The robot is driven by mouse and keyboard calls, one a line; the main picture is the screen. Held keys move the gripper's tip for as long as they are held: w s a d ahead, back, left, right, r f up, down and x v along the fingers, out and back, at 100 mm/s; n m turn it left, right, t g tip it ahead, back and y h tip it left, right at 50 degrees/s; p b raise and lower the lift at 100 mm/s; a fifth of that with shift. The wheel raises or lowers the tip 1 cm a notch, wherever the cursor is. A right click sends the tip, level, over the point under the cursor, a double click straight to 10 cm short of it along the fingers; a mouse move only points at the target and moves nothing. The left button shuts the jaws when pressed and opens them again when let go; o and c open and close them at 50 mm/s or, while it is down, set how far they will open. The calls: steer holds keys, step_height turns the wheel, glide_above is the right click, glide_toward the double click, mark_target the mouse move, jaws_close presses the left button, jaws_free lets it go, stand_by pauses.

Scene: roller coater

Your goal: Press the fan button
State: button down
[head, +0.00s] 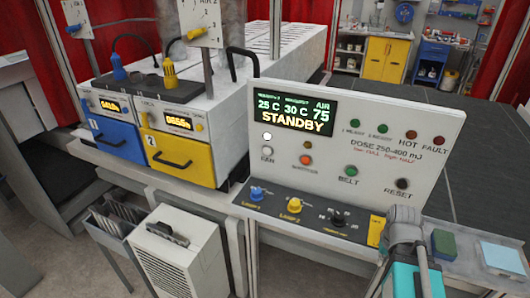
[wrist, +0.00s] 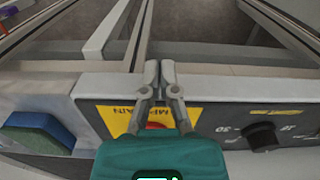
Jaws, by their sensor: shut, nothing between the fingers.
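The grey control panel (head: 345,130) faces me in the head view. The fan button (head: 267,151) is a small pale round button at its left, above the FAN label, with a bright white lamp (head: 267,136) over it. The display (head: 292,113) reads STANDBY. My gripper (head: 404,214) is at the lower right of the panel, well to the right of the fan button and lower than it. In the wrist view my gripper (wrist: 159,72) has its fingertips together and empty, over the panel's lower edge. The fan button is not in the wrist view.
Other buttons are close by: the red-orange one (head: 305,160), the green belt button (head: 351,171) and the black reset button (head: 402,184). Lamp knobs (head: 294,205) stick out below. In the wrist view, a yellow main-switch plate (wrist: 195,113) is partly behind my gripper.

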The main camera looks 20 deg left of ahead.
steer(key=shift+d, duration=0.15)
steer(key=shift+r, duration=0.1)
steer(key=shift+n+t+h, duration=0.5)
steer(key=shift+t, duration=0.1)
steer(key=w+a+r+p, duration=0.1)
steer(key=r+p, duration=0.1)
steer(key=w+a+r+p, duration=0.2)
steer(key=r+p, duration=0.1)
steer(key=w+a+r+p, duration=0.2)
steer(key=r+p, duration=0.1)
steer(key=shift+w+a, duration=0.2)
steer(key=shift+w, duration=0.05)
steer(key=shift+n+t+h, duration=0.4)
steer(key=shift+n+t, duration=0.1)
steer(key=shift+n, duration=0.1)
steer(key=w+a, duration=0.2)
steer(key=a, duration=0.1)
steer(key=w+a+r, duration=0.1)
steer(key=shift+a+p, duration=0.3)
steer(key=shift+a, duration=0.05)
steer(key=w+a+r+n+t, duration=0.1)
steer(key=a+r+n+t, duration=0.1)
steer(key=a, duration=1.5)
steer(key=w+a+r+n+t, duration=0.1)
steer(key=a+n+t, duration=0.3)
steer(key=a, duration=1.4)
steer(key=shift+w+r+n+h, duration=0.4)
steer(key=shift+r, duration=0.5)
